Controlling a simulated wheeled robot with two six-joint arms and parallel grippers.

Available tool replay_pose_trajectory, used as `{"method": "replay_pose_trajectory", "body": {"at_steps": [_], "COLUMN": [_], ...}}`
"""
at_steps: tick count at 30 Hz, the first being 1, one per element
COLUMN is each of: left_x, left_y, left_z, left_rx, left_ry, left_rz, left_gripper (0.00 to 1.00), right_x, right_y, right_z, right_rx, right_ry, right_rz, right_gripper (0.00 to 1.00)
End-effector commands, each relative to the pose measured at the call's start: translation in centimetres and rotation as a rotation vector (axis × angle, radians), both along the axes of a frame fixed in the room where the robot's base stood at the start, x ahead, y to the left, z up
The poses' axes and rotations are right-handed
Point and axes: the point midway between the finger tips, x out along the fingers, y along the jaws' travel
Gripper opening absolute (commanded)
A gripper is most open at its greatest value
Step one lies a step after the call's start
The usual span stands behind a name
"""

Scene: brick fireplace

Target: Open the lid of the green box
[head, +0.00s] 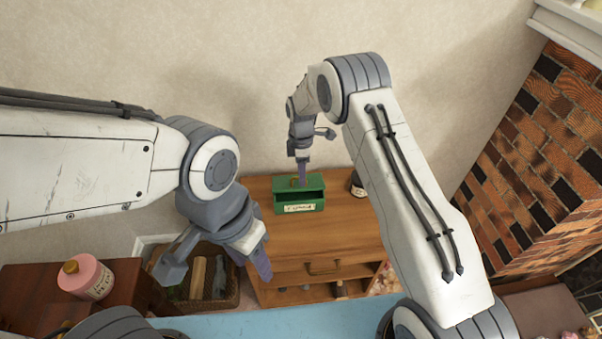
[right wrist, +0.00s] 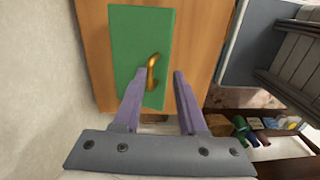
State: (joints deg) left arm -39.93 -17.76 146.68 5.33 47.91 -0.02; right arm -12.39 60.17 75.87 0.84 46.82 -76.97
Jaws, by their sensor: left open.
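The green box (head: 299,208) stands on the wooden cabinet top, with a pale label on its front. A dark gap shows between its front wall and the green lid (head: 284,183); I cannot tell how far the lid is raised. In the right wrist view the lid (right wrist: 132,45) fills the upper middle and carries a curved golden handle (right wrist: 152,72). My right gripper (head: 303,180) is over the box, its fingers apart on either side of the handle; contact is unclear. My left gripper (head: 262,264) is open, left of the cabinet front and away from the box.
The wooden cabinet (head: 345,220) has a drawer with a handle. A dark jar (head: 357,186) stands right of the box. A basket (head: 232,294) and a pink bottle (head: 84,278) are at lower left. The brick fireplace (head: 530,180) is at right. Cabinet top before the box is clear.

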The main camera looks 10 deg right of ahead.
Motion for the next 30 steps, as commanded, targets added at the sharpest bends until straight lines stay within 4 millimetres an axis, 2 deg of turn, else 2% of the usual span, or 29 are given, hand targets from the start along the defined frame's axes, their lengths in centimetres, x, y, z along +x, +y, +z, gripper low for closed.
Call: {"method": "replay_pose_trajectory", "body": {"at_steps": [11,14,24,30], "left_x": [0.0,0.0,0.0,0.0], "left_y": [0.0,0.0,0.0,0.0], "left_z": [-0.1,-0.3,-1.0,-1.1], "left_rx": [0.0,0.0,0.0,0.0], "left_ry": [0.0,0.0,0.0,0.0], "left_rz": [0.0,0.0,0.0,0.0], "left_gripper": [0.5,0.5,0.5,0.5], "right_x": [0.1,0.2,0.5,0.5], "right_y": [0.0,0.0,0.0,0.0], "right_z": [0.4,1.7,8.2,10.2], "right_rx": [0.0,0.001,0.001,0.0], "right_ry": [-0.001,-0.004,-0.003,0.0], "right_rz": [0.0,0.0,0.0,0.0], "right_gripper": [0.42,0.42,0.42,0.42]}}
